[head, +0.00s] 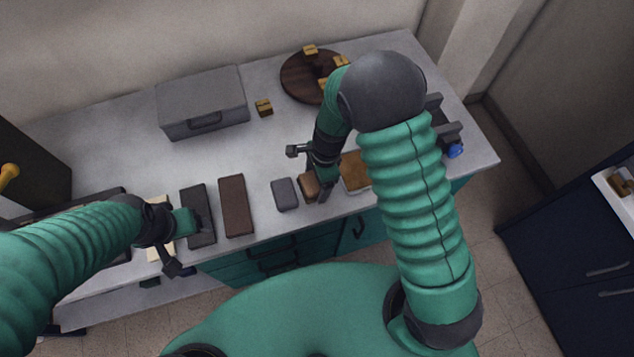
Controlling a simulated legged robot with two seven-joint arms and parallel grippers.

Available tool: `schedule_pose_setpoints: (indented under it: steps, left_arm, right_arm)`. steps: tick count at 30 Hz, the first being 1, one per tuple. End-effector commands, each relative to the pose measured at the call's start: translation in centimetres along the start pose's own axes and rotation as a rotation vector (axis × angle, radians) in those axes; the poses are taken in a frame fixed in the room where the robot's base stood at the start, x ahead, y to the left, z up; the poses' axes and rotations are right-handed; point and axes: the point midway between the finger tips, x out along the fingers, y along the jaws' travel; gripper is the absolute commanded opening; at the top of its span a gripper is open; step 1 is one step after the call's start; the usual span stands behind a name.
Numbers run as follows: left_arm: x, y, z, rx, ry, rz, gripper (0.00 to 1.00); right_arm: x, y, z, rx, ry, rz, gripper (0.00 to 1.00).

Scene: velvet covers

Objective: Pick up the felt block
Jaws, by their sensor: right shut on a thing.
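A small brown block (308,187) is at the front of the grey counter, held in my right gripper (317,190). The gripper's dark finger covers its right side, and I cannot tell whether the block touches the counter. A small grey block (285,194) with rounded corners lies just left of it. I cannot tell by look which of these two is felt. My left gripper (182,245) is at the counter's front left, by a dark grey block (197,214). Its jaw opening is unclear.
A long dark brown block (235,205) lies between the dark grey and small grey blocks. An orange-brown piece (354,171) lies right of my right gripper. A grey case (202,100) and a round wooden board (303,78) with yellowish pieces are behind. The counter's middle is clear.

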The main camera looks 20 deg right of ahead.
Motion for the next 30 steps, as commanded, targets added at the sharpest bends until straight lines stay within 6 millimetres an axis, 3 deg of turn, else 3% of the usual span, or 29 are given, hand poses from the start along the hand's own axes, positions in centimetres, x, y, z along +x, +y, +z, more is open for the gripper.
schedule_pose_setpoints:
  steps: [11,21,23,30]
  left_arm:
    - [-0.6,0.1,-0.1,0.002,0.0,0.001,0.77]
    - [-4.8,0.0,-1.1,0.001,0.0,0.0,0.77]
    - [-4.0,0.0,-1.0,0.001,0.001,0.0,0.77]
    - [-3.6,0.0,-0.8,0.001,0.0,0.0,0.77]
  right_arm:
    - [-0.6,0.0,-0.2,0.002,-0.002,-0.001,0.36]
    - [-4.5,0.0,0.7,0.002,0.001,0.0,0.36]
    - [-3.8,1.5,0.5,0.004,-0.002,0.003,0.36]
    - [-4.0,7.2,0.4,0.005,-0.005,0.0,0.36]
